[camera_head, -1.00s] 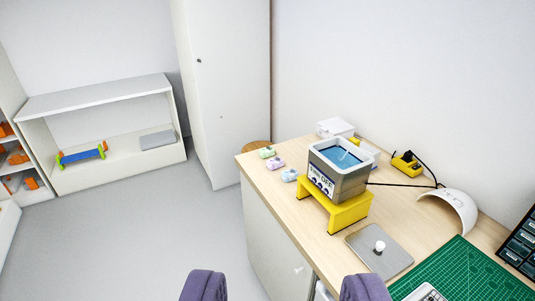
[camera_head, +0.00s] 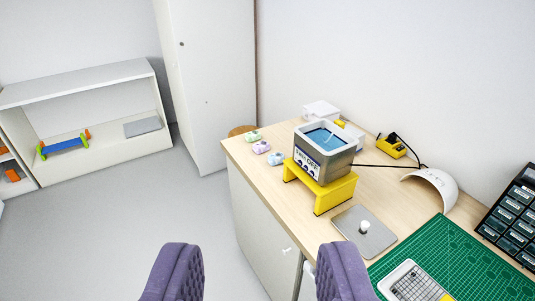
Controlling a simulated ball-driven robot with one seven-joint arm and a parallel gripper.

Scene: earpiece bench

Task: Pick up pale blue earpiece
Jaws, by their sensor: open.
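The pale blue earpiece (camera_head: 276,159) lies on the wooden bench (camera_head: 262,184), near its front-left edge and just left of the ultrasonic bath (camera_head: 324,163). A pink or lilac earpiece (camera_head: 261,147) and a green earpiece (camera_head: 253,136) lie behind it in a loose row. My gripper (camera_head: 257,262) shows as two purple padded fingers at the bottom of the view. The fingers are wide apart with nothing between them, and they are well short of the earpieces.
The bath stands on a yellow stand (camera_head: 333,198) close to the pale blue earpiece. A white cabinet and low shelf (camera_head: 100,150) stand left. Open floor lies between.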

